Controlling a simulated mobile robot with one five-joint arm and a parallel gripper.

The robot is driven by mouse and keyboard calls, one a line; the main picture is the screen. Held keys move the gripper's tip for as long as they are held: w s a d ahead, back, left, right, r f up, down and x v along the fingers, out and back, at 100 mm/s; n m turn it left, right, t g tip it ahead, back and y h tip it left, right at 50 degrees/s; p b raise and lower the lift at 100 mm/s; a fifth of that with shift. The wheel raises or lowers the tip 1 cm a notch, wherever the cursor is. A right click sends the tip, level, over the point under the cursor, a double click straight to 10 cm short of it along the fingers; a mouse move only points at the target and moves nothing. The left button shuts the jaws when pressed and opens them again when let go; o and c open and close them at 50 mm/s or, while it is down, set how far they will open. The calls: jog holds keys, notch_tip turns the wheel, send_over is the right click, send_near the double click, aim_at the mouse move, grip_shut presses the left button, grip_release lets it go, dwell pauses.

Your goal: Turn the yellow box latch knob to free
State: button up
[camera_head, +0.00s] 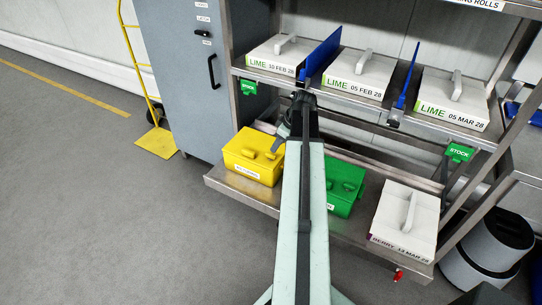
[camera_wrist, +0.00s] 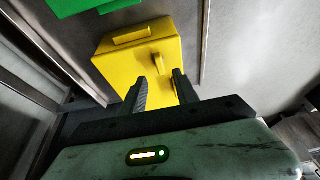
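The yellow box (camera_head: 240,170) stands on the lower metal shelf, with a pale label on its front. In the wrist view the yellow box (camera_wrist: 112,64) has a long handle (camera_wrist: 131,35) on its lid and a smaller yellow latch knob (camera_wrist: 157,65) nearer my gripper. My gripper (camera_wrist: 160,78) is open and empty, its two dark fingers pointing at the lid on either side of the knob's line. I cannot tell whether the fingertips reach around the knob. In the head view my gripper (camera_head: 281,132) is at the box's upper right corner, partly hidden by my arm.
A green box (camera_head: 343,205) is right of the yellow box, partly behind my arm. A white berry box (camera_head: 400,215) is farther right. White lime boxes (camera_head: 355,72) and blue dividers (camera_head: 322,55) are on the shelf above. A grey cabinet (camera_head: 185,75) stands left; open floor lies front left.

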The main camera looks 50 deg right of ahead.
aim_at(271, 154)
jog(key=b+x, duration=0.5)
jog(key=x, duration=0.2)
jog(key=shift+b, duration=0.35)
jog(key=shift+r, duration=0.1)
